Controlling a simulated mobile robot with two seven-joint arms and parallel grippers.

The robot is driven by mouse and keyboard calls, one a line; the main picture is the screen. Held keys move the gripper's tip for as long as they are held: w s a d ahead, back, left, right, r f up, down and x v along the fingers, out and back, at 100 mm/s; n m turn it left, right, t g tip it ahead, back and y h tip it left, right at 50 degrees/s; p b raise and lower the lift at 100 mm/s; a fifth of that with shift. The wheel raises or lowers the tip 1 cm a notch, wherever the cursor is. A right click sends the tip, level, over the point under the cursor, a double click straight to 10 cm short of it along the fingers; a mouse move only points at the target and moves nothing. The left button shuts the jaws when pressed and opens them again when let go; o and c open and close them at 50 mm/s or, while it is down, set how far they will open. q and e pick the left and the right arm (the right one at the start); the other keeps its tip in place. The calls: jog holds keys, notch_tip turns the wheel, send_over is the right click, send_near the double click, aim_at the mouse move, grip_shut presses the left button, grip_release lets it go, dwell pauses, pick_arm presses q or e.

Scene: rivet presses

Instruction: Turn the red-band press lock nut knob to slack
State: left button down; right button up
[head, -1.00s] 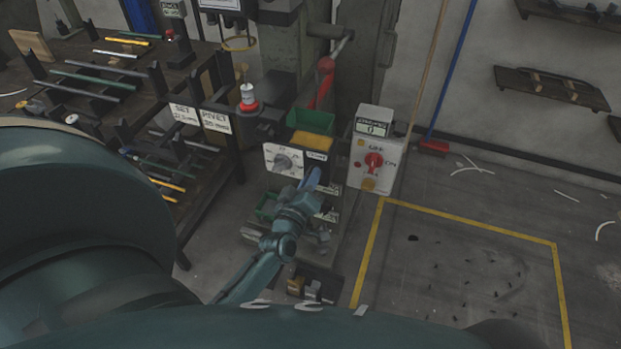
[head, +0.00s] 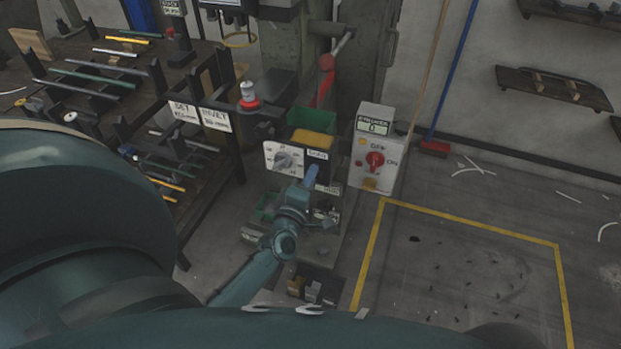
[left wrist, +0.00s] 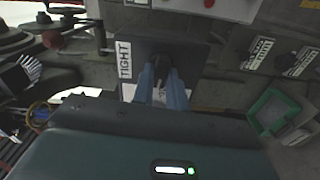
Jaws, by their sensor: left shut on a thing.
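The press (head: 284,60) stands at the middle back in the head view, with a red-knobbed lever (head: 327,62). My left gripper (head: 312,176) reaches the dark front of the press, below and right of a white dial plate (head: 283,159). In the left wrist view its two blue fingers (left wrist: 163,82) are shut on a small black knob (left wrist: 161,64), taken to be the lock nut knob. A "TIGHT" label (left wrist: 124,59) is left of the knob. No slack label is readable, and the knob's pointing is hidden by the fingers. My right gripper is not in view.
A control box (head: 374,150) with a red switch and a display reading 0 stands right of the press. Green bins (head: 311,120) sit by the press. A rack of rods (head: 110,80) is at left. The yellow-marked floor (head: 460,270) is mostly clear.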

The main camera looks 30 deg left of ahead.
pick_arm(q)
jog(key=shift+w+a+r, duration=0.1)
jog(key=shift+r, duration=0.1)
jog(key=c, duration=1.4)
grip_release()
jog(key=shift+f, duration=0.15)
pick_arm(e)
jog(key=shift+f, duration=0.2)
pick_arm(q)
jog(key=v, duration=1.3)
jog(key=shift+d, duration=0.2)
jog(key=s+d+m+g+h+p, duration=0.3)
jog(key=d+m, duration=0.3)
jog(key=m, duration=0.5)
jog(key=s+d+r+m+g+h+p, duration=0.1)
jog(key=s+d+m+g+h+p, duration=0.2)
jog(key=d+m, duration=0.4)
jog(key=m+g+h+p, duration=0.1)
jog(key=m, duration=0.3)
jog(key=shift+r, duration=0.35)
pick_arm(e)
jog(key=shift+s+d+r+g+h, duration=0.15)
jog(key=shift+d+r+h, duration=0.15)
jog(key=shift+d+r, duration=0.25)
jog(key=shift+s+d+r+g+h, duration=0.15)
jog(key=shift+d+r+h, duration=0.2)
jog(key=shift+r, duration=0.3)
